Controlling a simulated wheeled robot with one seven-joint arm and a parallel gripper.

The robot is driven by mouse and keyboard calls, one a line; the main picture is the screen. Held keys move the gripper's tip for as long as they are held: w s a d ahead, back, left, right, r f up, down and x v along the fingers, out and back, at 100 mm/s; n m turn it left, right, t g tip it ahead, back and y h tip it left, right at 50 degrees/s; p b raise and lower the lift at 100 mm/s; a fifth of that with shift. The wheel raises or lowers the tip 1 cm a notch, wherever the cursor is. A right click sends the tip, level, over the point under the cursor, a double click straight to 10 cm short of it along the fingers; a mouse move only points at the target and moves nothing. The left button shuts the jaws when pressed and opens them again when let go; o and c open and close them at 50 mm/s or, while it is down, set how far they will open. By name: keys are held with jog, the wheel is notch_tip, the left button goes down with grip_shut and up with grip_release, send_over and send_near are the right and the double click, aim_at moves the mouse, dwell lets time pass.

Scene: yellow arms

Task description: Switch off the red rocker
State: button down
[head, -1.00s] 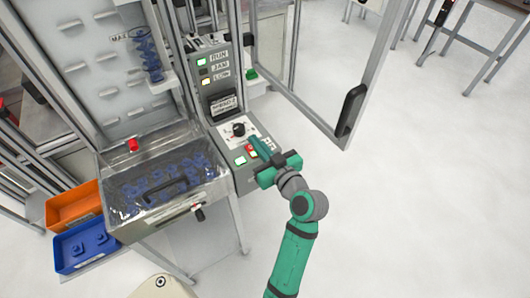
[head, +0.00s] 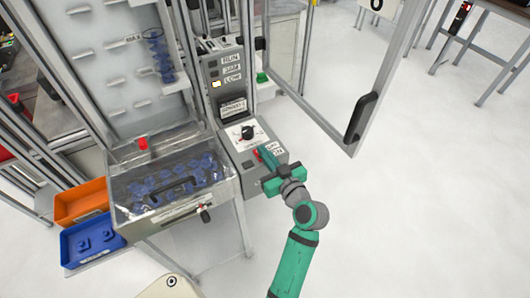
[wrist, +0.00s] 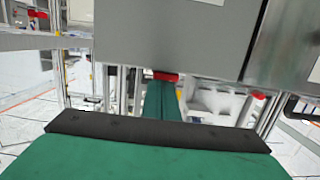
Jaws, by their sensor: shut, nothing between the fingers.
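The red rocker (head: 256,155) is on the sloped grey control panel (head: 236,152), below a black rotary knob (head: 247,132). My green gripper (head: 266,157) is shut and empty, with its fingertips at the rocker's right side and partly covering it. In the wrist view a red part (wrist: 165,76) shows right at the tips of my closed fingers (wrist: 164,88), by the edge of a grey face. Whether they touch is hard to tell.
A clear-lidded bin of blue parts (head: 165,183) stands left of the panel, with an orange tray (head: 82,202) and a blue tray (head: 91,241) beyond. An open framed door with a black handle (head: 361,116) stands to the right. The floor at right is clear.

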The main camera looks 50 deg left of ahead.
jog(key=shift+s+a+r, duration=0.15)
jog(key=shift+s+a, duration=0.1)
jog(key=shift+a, duration=0.05)
jog(key=r, duration=0.3)
jog(key=shift+w+r, duration=0.3)
jog(key=shift+r, duration=0.05)
jog(key=r+v, duration=0.2)
jog(key=v, duration=0.7)
jog(key=shift+d+r, duration=0.2)
jog(key=shift+d, duration=0.05)
jog(key=s+d+f+m+t+h, duration=0.3)
jog(key=d+f+m+t+h, duration=0.75)
jog(key=d+f, duration=0.75)
jog(key=s+d+f+m+h, duration=0.2)
jog(key=s+d+m+h, duration=0.15)
jog(key=s+d, duration=0.45)
jog(key=s+d+r+h, duration=0.1)
jog(key=s+d+r, duration=0.1)
jog(key=s, duration=0.4)
jog(key=s+d+r+h, duration=0.1)
jog(key=s+d+r, duration=0.1)
jog(key=s, duration=0.4)
jog(key=shift+d+r+m, duration=0.25)
jog(key=shift+r+m, duration=0.15)
